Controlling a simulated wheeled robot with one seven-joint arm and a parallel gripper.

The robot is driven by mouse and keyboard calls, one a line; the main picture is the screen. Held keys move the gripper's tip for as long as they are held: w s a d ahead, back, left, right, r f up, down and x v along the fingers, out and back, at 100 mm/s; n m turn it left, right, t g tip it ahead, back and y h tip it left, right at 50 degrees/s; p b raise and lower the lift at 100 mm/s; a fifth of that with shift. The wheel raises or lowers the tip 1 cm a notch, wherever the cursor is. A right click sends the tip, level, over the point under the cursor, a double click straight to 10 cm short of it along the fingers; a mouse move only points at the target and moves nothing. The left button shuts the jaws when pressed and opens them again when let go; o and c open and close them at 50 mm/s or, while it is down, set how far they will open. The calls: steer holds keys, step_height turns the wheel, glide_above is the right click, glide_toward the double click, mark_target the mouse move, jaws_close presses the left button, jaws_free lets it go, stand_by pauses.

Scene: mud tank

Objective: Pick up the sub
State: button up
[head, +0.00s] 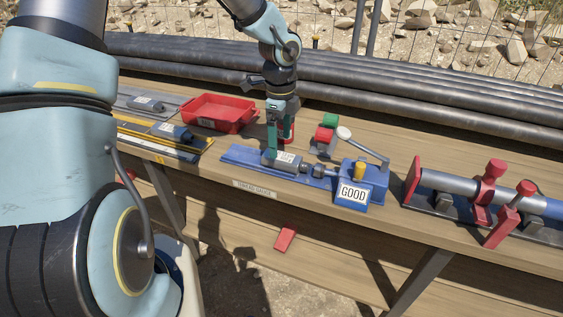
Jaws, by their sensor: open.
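A grey sub with a white label (289,160) lies in the blue thread gauge fixture (240,155) on the wooden bench. A small plate on that fixture reads "GOOD" (352,193). My gripper (270,155) points down with its teal fingers at the left end of the sub. The fingers are open. The near finger overlaps the sub in the picture, and I cannot tell whether it touches. The far finger is mostly hidden. Other grey labelled pieces lie at the left, one on a grey rack (145,103) and one by a yellow-edged rack (174,132).
A red tray (217,112) stands left of my gripper. A pipe in red clamps (455,186) is at the right. Dark pipes (400,90) line the back.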

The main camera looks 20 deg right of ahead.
mark_target(284, 156)
steer(key=shift+d+f+p, duration=0.15)
steer(key=shift+f+p, duration=0.05)
steer(key=shift+f, duration=0.7)
steer(key=shift+d+f+p, duration=0.2)
steer(key=shift+f, duration=0.75)
steer(key=shift+d+f+p, duration=0.15)
steer(key=shift+f+p, duration=0.05)
steer(key=shift+f, duration=0.7)
jaws_close()
steer(key=shift+w, duration=0.1)
